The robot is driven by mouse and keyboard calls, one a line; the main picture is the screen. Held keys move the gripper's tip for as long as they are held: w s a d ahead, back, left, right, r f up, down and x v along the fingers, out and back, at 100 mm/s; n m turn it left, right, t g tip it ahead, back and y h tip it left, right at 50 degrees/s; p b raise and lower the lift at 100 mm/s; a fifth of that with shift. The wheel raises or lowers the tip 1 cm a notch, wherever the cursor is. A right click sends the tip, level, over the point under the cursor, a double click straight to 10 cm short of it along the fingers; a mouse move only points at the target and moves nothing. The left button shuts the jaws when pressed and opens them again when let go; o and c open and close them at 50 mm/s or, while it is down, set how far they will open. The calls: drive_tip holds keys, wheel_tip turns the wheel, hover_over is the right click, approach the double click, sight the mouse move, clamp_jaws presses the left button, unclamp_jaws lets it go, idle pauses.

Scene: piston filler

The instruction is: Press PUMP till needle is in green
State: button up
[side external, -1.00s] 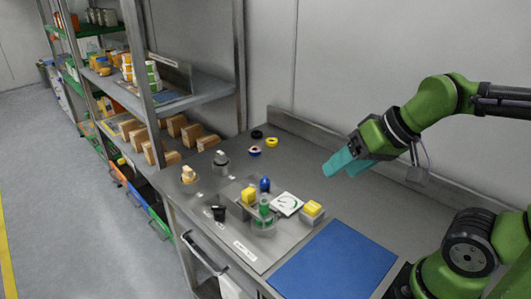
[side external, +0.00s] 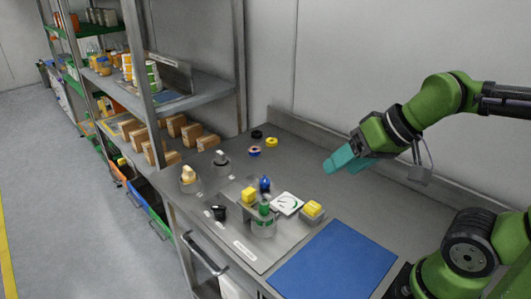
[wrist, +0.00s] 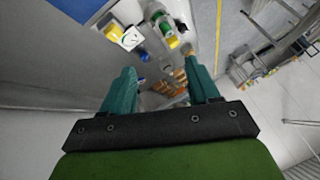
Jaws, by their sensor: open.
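The piston filler (side external: 263,228) stands on a grey plate on the bench, with a clear cylinder, a green part (side external: 264,208), a yellow block (side external: 249,195) and a blue knob (side external: 265,184). A white dial gauge (side external: 287,203) lies to its right; its needle is too small to read. A yellow button on a grey box (side external: 312,209) sits right of the gauge; I cannot read which part is labelled PUMP. The gauge (wrist: 132,38) and yellow button (wrist: 114,32) also show in the wrist view. My gripper (side external: 343,163) is open and empty, above the bench, behind and right of the button.
A blue mat (side external: 335,262) lies at the front right of the bench. A black cup (side external: 218,212), two jar-like fittings (side external: 189,180) and several tape rolls (side external: 271,142) stand to the left and back. Shelves with boxes (side external: 178,125) are at left. The bench beneath my gripper is clear.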

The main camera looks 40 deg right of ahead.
clamp_jaws()
idle(0.3)
idle(1.5)
